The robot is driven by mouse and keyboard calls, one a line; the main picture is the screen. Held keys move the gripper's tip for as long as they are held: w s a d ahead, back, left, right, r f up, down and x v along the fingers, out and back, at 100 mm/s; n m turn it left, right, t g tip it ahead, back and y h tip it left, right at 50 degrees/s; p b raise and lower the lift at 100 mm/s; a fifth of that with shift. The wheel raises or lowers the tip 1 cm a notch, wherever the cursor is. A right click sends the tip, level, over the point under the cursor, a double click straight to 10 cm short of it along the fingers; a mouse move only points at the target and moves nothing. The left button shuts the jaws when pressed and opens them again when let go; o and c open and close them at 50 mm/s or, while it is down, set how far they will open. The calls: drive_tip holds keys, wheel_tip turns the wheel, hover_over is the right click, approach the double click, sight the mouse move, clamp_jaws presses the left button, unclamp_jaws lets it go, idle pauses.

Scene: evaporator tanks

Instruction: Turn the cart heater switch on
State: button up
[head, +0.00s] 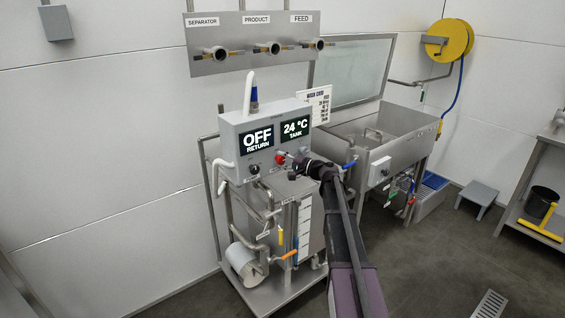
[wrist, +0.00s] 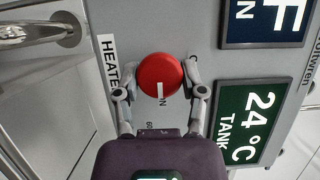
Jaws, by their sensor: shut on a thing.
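The heater switch is a round red knob (wrist: 160,74) on the grey cart control box. A white HEATER label (wrist: 108,62) sits beside it, partly hidden. My gripper (wrist: 158,80) has one finger on each side of the knob and is shut on it. The knob's white mark points down in the wrist view, toward a partly hidden letter that looks like N. In the head view the red knob (head: 279,157) shows at the tip of my arm. The box (head: 240,135) has displays reading OFF RETURN and 24 °C TANK.
A smaller black knob (head: 254,169) sits left of the red one. A white hose hangs at the box's left side, and pipes and a pump (head: 243,262) are below. The floor at right is mostly open.

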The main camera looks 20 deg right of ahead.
drive_tip(key=o, duration=1.1)
drive_tip(key=shift+o, duration=0.2)
drive_tip(key=v, duration=1.2)
